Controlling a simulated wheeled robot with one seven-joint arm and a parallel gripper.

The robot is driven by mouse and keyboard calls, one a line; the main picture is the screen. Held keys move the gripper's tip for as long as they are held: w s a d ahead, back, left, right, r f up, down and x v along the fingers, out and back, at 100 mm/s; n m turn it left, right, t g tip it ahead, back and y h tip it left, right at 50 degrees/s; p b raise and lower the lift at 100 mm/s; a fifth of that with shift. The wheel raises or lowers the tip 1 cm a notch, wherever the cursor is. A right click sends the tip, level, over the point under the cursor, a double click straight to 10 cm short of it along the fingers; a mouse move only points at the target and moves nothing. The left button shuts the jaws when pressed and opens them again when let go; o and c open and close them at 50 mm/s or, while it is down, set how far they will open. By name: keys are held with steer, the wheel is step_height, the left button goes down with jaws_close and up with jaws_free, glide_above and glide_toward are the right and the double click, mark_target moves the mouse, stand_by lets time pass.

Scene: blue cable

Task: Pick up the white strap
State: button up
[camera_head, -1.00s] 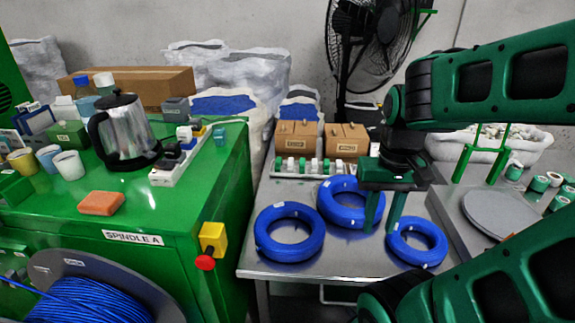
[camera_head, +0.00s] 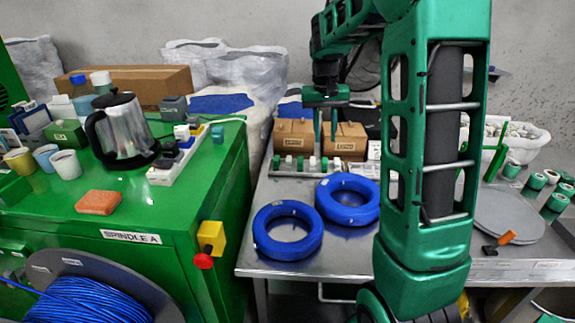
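My gripper (camera_head: 326,138) hangs at the back of the metal table, fingers pointing down with a gap between them. It is in front of the brown boxes and above a low rack (camera_head: 281,171) of small green and white pieces. A white piece (camera_head: 312,163) in this rack sits just below the fingers; I cannot tell for sure whether it is the white strap. Nothing is visibly held. The fingertips look apart from the rack, but the distance is hard to judge.
Two blue cable coils (camera_head: 288,250) (camera_head: 348,222) lie on the metal table (camera_head: 340,262). Two brown boxes (camera_head: 294,132) (camera_head: 351,138) stand behind the rack. My arm hides the table's middle right. A grey disc (camera_head: 505,215) lies at right; a green bench (camera_head: 170,205) stands at left.

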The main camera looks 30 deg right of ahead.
steer(key=w+d+f, duration=0.1)
steer(key=w+f, duration=0.4)
steer(key=w, duration=0.7)
steer(key=t, duration=0.1)
glide_toward(289, 158)
steer(key=f, duration=0.6)
steer(key=w+d+f, duration=0.1)
steer(key=f, duration=0.3)
steer(key=shift+f, duration=0.15)
jaws_close()
